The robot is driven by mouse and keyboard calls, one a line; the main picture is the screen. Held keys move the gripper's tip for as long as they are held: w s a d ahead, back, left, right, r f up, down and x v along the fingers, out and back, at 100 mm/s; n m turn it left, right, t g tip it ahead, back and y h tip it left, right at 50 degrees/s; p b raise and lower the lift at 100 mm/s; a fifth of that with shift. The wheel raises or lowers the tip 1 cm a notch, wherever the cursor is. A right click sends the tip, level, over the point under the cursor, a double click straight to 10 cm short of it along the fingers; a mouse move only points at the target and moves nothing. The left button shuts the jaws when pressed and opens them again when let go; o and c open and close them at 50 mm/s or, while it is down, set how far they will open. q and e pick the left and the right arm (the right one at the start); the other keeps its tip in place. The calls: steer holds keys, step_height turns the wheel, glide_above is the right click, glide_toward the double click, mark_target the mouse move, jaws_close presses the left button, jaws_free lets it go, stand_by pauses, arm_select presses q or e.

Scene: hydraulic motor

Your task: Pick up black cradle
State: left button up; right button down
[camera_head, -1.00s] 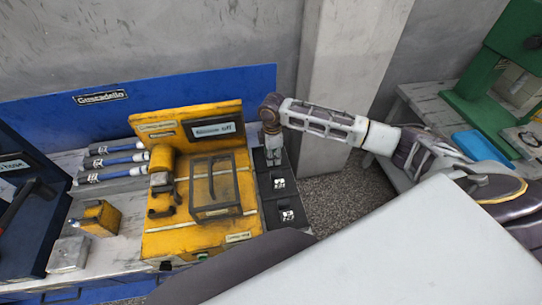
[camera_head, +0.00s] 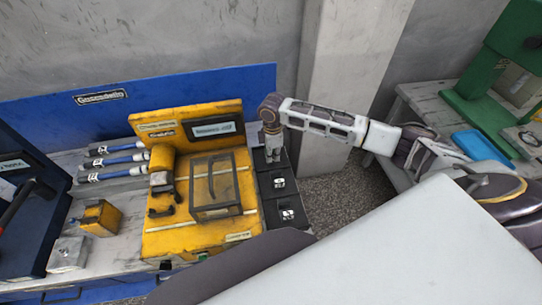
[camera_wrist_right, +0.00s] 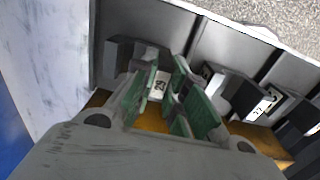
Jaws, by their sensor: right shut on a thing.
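My right gripper (camera_head: 272,150) reaches down to the far end of the black rack (camera_head: 284,212) beside the yellow station. In the right wrist view, its green-padded fingers (camera_wrist_right: 166,88) are closed around a dark piece, which I take to be a black cradle, in a rack compartment. A white label reading about 23 (camera_wrist_right: 158,88) shows between the fingers. The fingers hide most of the held piece. Another dark piece (camera_wrist_right: 228,92) with a white label sits in the neighbouring compartment to the right. My left gripper is not in view.
The yellow station (camera_head: 200,240) with a framed clear cover (camera_head: 215,187) stands directly left of the rack. Blue-and-grey cylinders (camera_head: 112,162) lie further left. A grey pillar (camera_head: 335,80) rises behind my right arm. Rack walls stand close around the fingers.

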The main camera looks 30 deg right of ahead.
steer(key=shift+w+r, duration=0.1)
steer(key=shift+r, duration=0.05)
steer(key=shift+r+b, duration=0.3)
steer(key=shift+r, duration=4.6)
